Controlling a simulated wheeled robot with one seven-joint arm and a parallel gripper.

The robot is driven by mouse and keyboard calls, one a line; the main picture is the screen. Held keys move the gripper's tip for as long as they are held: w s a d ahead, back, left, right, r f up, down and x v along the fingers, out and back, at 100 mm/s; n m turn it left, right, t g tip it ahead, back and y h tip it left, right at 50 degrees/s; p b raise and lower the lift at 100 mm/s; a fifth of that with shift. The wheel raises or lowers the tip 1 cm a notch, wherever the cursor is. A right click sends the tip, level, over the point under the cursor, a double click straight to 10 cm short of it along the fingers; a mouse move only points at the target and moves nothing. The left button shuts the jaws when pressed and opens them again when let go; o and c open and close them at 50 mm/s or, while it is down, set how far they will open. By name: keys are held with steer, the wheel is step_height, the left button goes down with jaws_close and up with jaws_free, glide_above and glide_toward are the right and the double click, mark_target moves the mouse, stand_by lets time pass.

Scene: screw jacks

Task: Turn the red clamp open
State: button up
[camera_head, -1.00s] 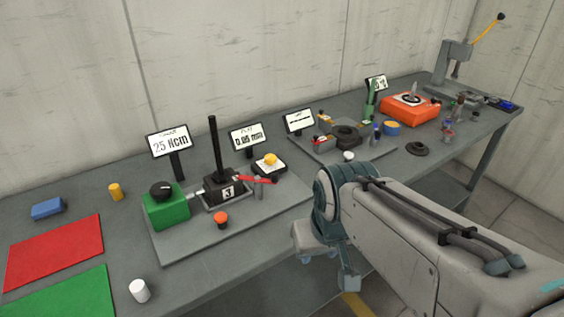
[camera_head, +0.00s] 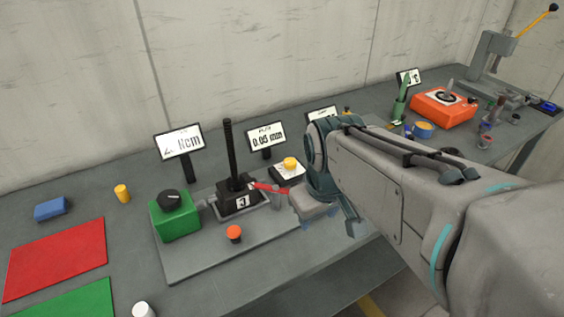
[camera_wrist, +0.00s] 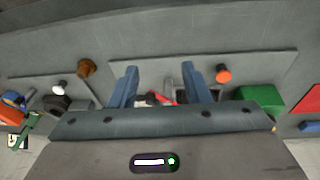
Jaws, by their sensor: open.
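The red clamp (camera_head: 270,187) is a red lever on the right side of the black jack block (camera_head: 238,201), which has a tall black post. Its right end is near my arm in the head view. In the wrist view the red clamp (camera_wrist: 163,97) lies between my two blue fingers, partly hidden by the gripper body. My gripper (camera_wrist: 160,84) is open, with a finger on either side of the clamp; I cannot tell whether either touches it.
A green box with a black knob (camera_head: 175,215) stands left of the block. An orange button (camera_head: 234,233) is in front and a yellow button (camera_head: 290,164) behind. Sign displays (camera_head: 180,142) stand along the back. A red mat (camera_head: 55,260) lies at left.

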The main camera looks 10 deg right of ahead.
steer(key=w+r+n+g+p, duration=0.1)
steer(key=w+r+n+p, duration=0.1)
steer(key=w+n, duration=0.7)
steer(key=w+r+n+g+p, duration=0.1)
steer(key=w+r+n+g, duration=0.1)
steer(key=w+n, duration=0.7)
steer(key=shift+n, duration=0.3)
step_height(320, 180, down, 13)
steer(key=shift+w+d+f+p, duration=0.1)
steer(key=shift+f+p, duration=0.1)
steer(key=shift+p, duration=0.4)
jaws_close()
